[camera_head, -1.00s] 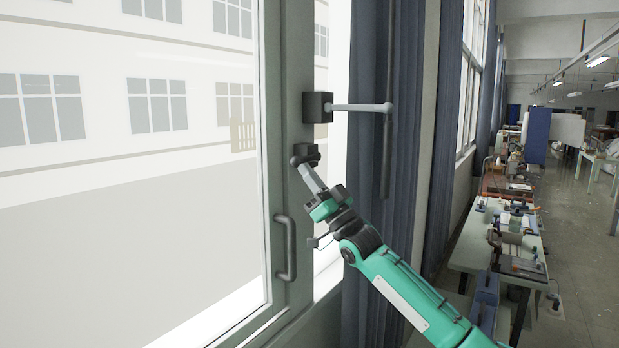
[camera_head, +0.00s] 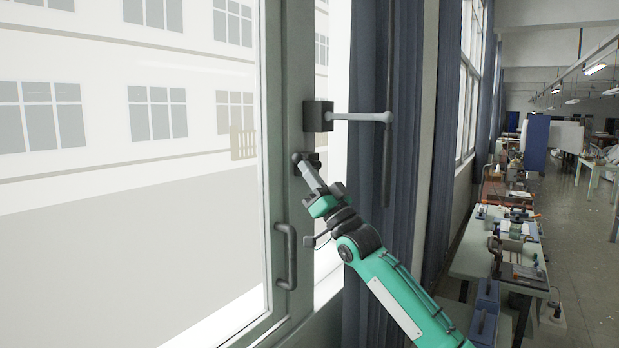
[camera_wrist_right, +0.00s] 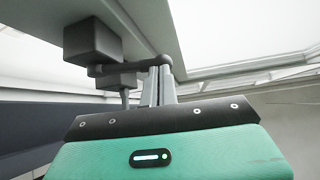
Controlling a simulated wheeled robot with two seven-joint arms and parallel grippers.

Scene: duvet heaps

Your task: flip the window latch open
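A latch fixture on the window frame has a dark upper block (camera_head: 318,116) with a pale grey lever (camera_head: 355,117) pointing right. Below it is a smaller dark block (camera_head: 314,158) with a dark rounded end at its left. The larger block (camera_wrist_right: 93,40) and a dark bar (camera_wrist_right: 135,68) with a rounded end also show in the right wrist view. My right gripper (camera_head: 307,170) reaches up from below to the rounded end. Its slim fingers (camera_wrist_right: 160,84) are close together, tips at the bar's end. I cannot tell whether they touch it. My left gripper is out of view.
A dark pull handle (camera_head: 287,256) sits on the frame below the latch. A blue curtain (camera_head: 412,150) and a vertical dark rod (camera_head: 387,175) hang just right of it. Workbenches (camera_head: 500,258) with equipment stand further right, beside open floor.

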